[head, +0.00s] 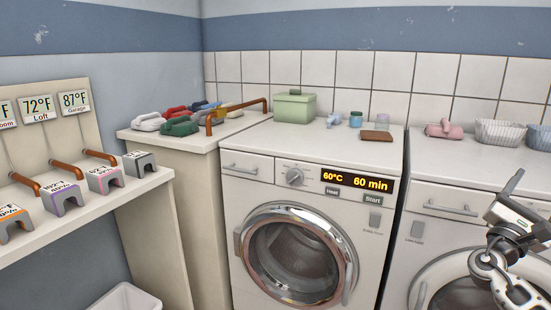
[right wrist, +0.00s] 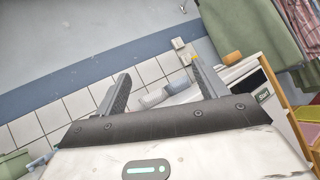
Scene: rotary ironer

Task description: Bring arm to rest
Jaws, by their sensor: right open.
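My right arm (head: 511,260) comes in at the right edge of the head view, raised in front of the right-hand machine. The right gripper shows in the right wrist view (right wrist: 163,82) with its two fingers spread wide apart and nothing between them. It points up toward the tiled wall and is clear of the things behind it. My left arm and left gripper are not in the head view.
The front-loading machine (head: 245,187) has a lit display (head: 357,182) reading 60°C and 60 min; its round door looks closed. A green box (head: 295,106) and a brown block (head: 377,136) stand on top. Pale baskets (head: 500,133) stand on the right-hand machine.

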